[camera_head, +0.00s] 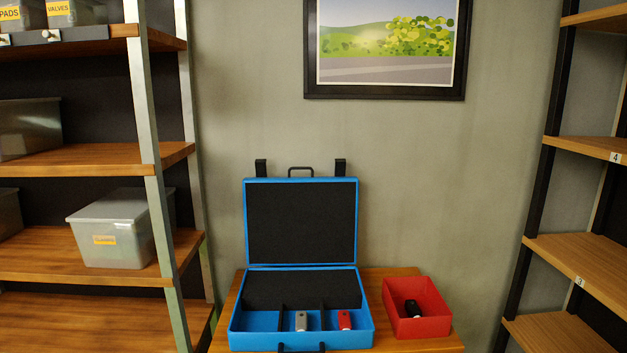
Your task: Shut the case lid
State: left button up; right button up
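A blue case (301,341) stands on a wooden table. Its lid (301,222) is raised upright at the back, with a dark inner lining, a black handle (301,171) and two black latches (261,168) along its top edge. Dividers split the case into three compartments. The left compartment looks empty. A grey object (301,321) lies in the middle compartment and a red object (345,320) in the right one; each appears to have a pale tip or mark. Neither of my grippers is in view.
A red open box (431,330) holding a small black object (412,308) sits right of the case on the table (405,271). Shelves with plastic bins (118,231) stand at the left, and another shelf unit (577,258) stands at the right. A wall is behind.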

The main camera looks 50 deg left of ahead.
aim_at(312, 221)
jog(key=u, duration=1.55)
